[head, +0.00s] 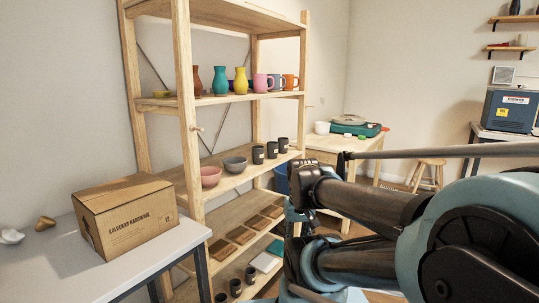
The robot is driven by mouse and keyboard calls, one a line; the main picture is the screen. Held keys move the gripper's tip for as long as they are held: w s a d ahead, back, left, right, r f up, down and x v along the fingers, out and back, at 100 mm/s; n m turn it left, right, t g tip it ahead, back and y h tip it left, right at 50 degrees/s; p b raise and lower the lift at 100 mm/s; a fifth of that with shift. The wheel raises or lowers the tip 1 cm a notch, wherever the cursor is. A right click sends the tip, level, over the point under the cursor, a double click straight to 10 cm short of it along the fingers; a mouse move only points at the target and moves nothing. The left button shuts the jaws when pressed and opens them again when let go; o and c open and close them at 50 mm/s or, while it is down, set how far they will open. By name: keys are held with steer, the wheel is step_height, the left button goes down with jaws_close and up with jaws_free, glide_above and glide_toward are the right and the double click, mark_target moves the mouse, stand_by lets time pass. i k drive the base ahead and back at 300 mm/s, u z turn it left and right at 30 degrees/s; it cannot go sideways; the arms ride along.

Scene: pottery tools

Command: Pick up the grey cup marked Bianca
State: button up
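Several dark grey cups with small pale labels stand upright in a row on the middle shelf. The left one (258,154), the middle one (272,149) and the right one (283,145) show clearly. The writing on the labels is too small to read, so I cannot tell which is marked Bianca. My arm reaches in from the right, its front part right of and below these cups and apart from them in the picture. I cannot make out my gripper's fingertips among the dark arm parts.
The wooden shelf unit (188,120) also holds coloured vases, mugs, two bowls (235,164), brown trays and small dark pots (235,287). A cardboard box (125,214) sits on the white table (60,270) at left. A wooden table (330,146) and stool (431,164) stand behind.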

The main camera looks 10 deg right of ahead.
mark_target(272, 146)
steer(key=u, duration=3)
steer(key=k, duration=1.25)
steer(key=z, duration=1.6)
steer(key=i, duration=0.7)
steer(key=z, duration=0.05)
